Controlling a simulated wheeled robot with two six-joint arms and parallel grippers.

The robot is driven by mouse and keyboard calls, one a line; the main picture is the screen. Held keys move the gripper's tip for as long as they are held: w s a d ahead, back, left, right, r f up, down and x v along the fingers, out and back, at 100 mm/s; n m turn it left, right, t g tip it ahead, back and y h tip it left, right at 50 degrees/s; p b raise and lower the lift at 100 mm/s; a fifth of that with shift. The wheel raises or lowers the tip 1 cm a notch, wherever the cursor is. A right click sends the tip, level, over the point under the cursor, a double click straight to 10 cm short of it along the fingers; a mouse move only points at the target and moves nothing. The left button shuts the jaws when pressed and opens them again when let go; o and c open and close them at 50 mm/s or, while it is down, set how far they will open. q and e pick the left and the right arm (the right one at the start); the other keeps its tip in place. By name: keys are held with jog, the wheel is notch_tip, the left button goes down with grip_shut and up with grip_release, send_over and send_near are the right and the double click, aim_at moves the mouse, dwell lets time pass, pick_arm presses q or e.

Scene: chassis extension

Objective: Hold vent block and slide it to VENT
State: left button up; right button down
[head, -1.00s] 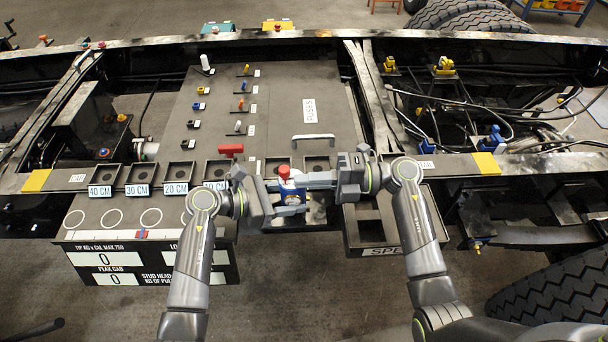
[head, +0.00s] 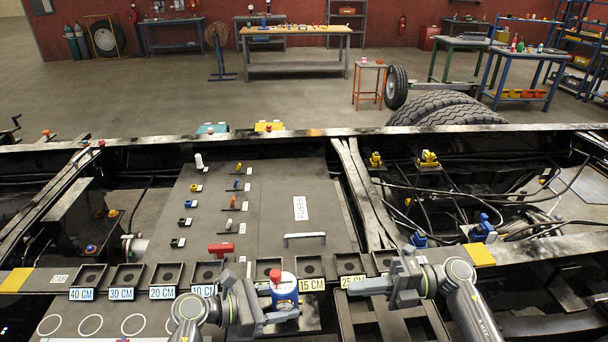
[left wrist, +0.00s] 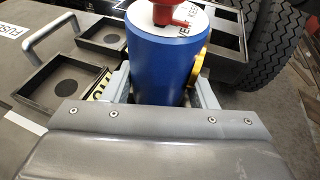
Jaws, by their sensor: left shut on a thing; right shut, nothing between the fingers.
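The vent block appears to be the blue cylinder (head: 287,298) with a white top and a red knob (head: 275,275). My left gripper (head: 284,315) is shut on it and holds it upright. In the left wrist view the blue cylinder (left wrist: 162,65) sits between the two fingers, with the red knob (left wrist: 175,13) on its white top. Lettering on the top is cut off, with "VE" partly readable; a yellow part shows on its side. My right gripper (head: 350,287) is shut and empty, to the right of the block and apart from it.
A row of dark square trays with distance labels, such as the 40 CM tray (head: 88,276), runs along the near rail. A red block (head: 221,250) lies on the panel behind. A handle (head: 305,238) and FUSES label (head: 300,208) are on the panel. Cables lie at right.

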jog(key=shift+r, duration=0.15)
jog(key=shift+r, duration=2.9)
pick_arm(q)
jog(key=o, duration=0.8)
jog(key=shift+o, duration=0.2)
